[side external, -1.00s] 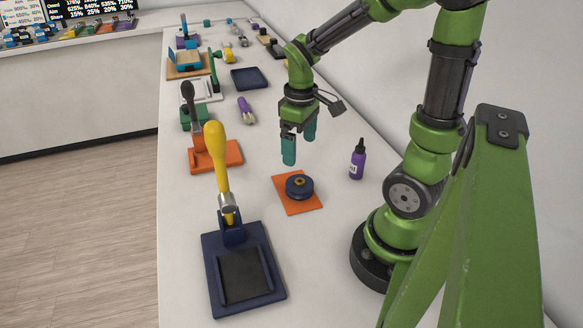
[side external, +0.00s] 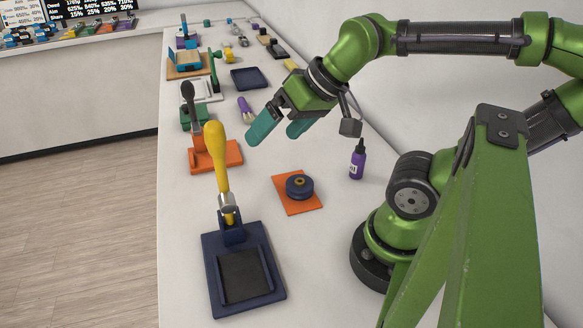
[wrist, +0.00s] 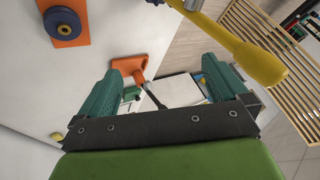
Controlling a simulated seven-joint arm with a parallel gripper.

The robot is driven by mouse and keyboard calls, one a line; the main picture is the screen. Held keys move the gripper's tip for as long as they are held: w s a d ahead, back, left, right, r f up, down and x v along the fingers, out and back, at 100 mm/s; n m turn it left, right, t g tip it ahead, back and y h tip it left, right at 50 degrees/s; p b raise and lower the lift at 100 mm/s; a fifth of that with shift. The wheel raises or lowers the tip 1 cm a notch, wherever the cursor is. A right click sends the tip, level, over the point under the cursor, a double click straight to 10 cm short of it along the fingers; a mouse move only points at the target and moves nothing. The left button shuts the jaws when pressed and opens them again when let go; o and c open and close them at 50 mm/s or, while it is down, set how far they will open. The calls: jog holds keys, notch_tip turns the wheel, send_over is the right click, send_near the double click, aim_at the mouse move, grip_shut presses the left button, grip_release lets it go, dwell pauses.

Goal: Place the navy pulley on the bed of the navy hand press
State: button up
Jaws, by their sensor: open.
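The navy pulley (side external: 299,186) lies flat on an orange square mat (side external: 297,205) on the bench; it also shows at the top left of the wrist view (wrist: 63,24). The navy hand press (side external: 232,232) stands at the bench's near left, its yellow-handled lever (side external: 217,160) upright. Its bed (side external: 244,276) is a dark plate between two low rails and is bare. My gripper (side external: 278,132) is open and empty, with teal fingers tilted toward the left, above the bench and behind the pulley. In the wrist view its fingers (wrist: 175,88) are apart with nothing between them.
A purple bottle (side external: 357,160) stands right of the pulley. An orange press (side external: 215,154) with a dark handle is behind the navy press. A navy tray (side external: 249,78) and several other tools lie farther back. The bench between pulley and navy press is clear.

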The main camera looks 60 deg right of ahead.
dwell(0.4)
jog(key=m+g+h, duration=0.1)
jog(key=m+g, duration=0.2)
jog(key=m, duration=0.5)
send_over(299, 183)
jog(key=a, duration=0.2)
notch_tip(299, 183, down, 5)
jog(key=s+d+f+m+g+y, duration=0.2)
jog(key=s+d+f+m, duration=0.15)
jog(key=d+m, duration=0.5)
jog(key=a+f+m, duration=0.1)
jog(key=f, duration=0.2)
jog(key=w+a+f+m, duration=0.1)
jog(key=a+f, duration=0.1)
jog(key=f, duration=0.1)
jog(key=w+a+f+m+y, duration=0.1)
jog(key=f, duration=0.2)
jog(key=shift+w+a+f+m, duration=0.15)
jog(key=shift+a+f+m, duration=0.1)
jog(key=shift+m, duration=0.1)
jog(key=x, duration=0.5)
jog(key=shift+d+f, duration=0.15)
jog(key=shift+f, duration=0.05)
jog(key=c, duration=1.5)
jog(key=shift+o, duration=0.2)
jog(key=shift+r, duration=0.2)
